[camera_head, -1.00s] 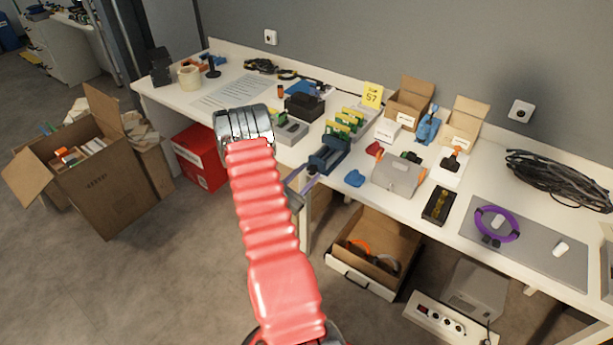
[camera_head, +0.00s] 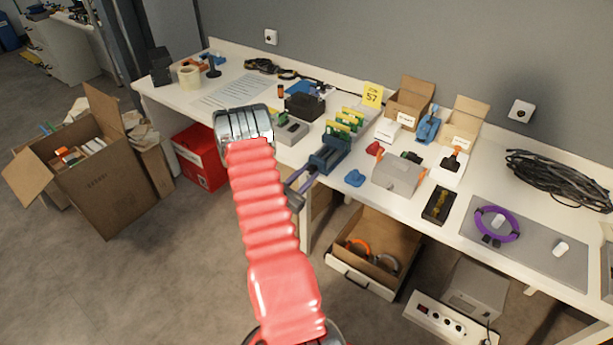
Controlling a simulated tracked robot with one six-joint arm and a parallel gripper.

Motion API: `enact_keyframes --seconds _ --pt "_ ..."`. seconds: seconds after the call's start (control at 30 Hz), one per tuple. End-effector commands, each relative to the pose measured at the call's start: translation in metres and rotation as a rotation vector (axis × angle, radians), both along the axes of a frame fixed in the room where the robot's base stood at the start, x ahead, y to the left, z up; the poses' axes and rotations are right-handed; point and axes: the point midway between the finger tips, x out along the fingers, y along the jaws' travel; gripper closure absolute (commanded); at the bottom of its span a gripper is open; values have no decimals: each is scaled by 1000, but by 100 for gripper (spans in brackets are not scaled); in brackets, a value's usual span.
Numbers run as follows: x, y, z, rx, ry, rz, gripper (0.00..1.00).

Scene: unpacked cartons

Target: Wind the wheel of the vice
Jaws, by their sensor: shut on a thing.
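The dark blue vice (camera_head: 327,156) stands at the front edge of the white workbench, left of the middle of the bench. My gripper (camera_head: 305,184) is just off that edge at the near end of the vice, partly hidden behind my red arm sleeve. Its fingers point up and right at the vice and are shut on the vice's wheel. The wheel itself is too small and too covered by the fingers to make out.
Several green-and-yellow boards (camera_head: 345,122) stand behind the vice. A blue piece (camera_head: 355,178) and a grey box with orange clips (camera_head: 397,175) lie to its right. A red box (camera_head: 200,158) stands on the floor at left.

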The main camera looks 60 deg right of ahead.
Motion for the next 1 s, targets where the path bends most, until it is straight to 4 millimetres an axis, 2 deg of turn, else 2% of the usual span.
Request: enact_keyframes --seconds 0.27,1.0 --pt "1 -2 0 32 199 1 94" --pt "3 -2 0 140 890 2 94"
